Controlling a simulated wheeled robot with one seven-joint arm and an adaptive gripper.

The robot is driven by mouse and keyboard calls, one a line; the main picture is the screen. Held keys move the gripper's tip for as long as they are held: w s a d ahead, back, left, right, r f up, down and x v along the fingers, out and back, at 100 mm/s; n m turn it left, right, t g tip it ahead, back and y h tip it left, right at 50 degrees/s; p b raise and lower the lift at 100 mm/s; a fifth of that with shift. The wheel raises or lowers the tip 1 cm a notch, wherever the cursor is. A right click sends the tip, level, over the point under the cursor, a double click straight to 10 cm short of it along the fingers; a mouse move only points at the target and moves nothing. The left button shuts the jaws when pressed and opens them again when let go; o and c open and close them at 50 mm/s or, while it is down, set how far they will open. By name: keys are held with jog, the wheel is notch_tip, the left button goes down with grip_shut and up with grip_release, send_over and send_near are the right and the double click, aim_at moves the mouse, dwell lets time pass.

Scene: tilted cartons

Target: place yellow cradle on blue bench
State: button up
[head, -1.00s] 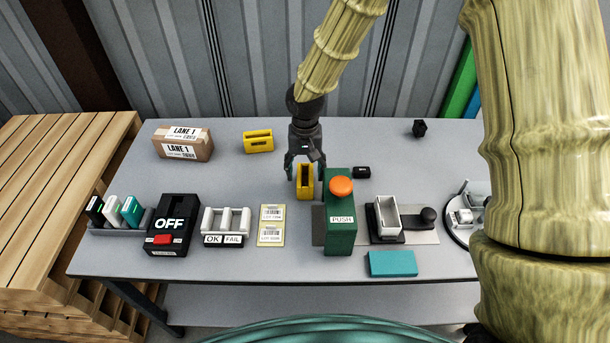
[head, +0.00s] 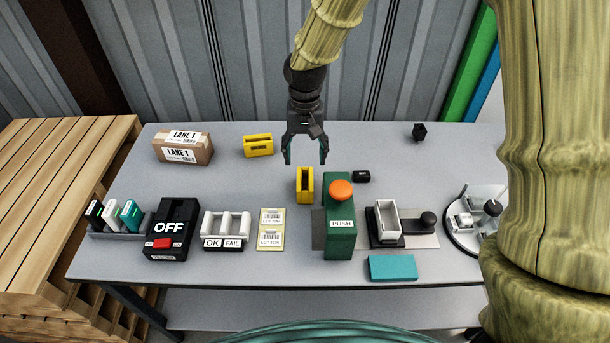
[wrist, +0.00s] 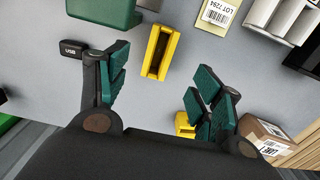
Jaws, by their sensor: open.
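A yellow cradle (head: 305,196) stands upright on the grey-blue bench (head: 220,272), just left of the green push-button block. In the wrist view this cradle (wrist: 155,72) shows its long open slot, beyond my fingertips. My gripper (head: 305,162) is open and empty, above and behind the cradle, apart from it. It also shows open in the wrist view (wrist: 162,66), with clear space between its fingers. A second yellow cradle (head: 258,152) sits farther back and left; in the wrist view my right finger partly hides it (wrist: 184,122).
The green block (head: 338,238) with an orange button stands close to the right of the near cradle. A carton (head: 183,148) is at back left. The bench's back middle is clear.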

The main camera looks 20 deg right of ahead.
aim_at(305, 189)
jog(key=shift+w+d+f+p, duration=0.15)
jog(key=shift+w+f+p, duration=0.1)
jog(key=shift+f+p, duration=0.1)
jog(key=shift+f+p, duration=1.05)
jog(key=shift+f, duration=4.35)
jog(key=c, duration=1.3)
jog(key=shift+o, duration=0.2)
jog(key=shift+r, duration=0.2)
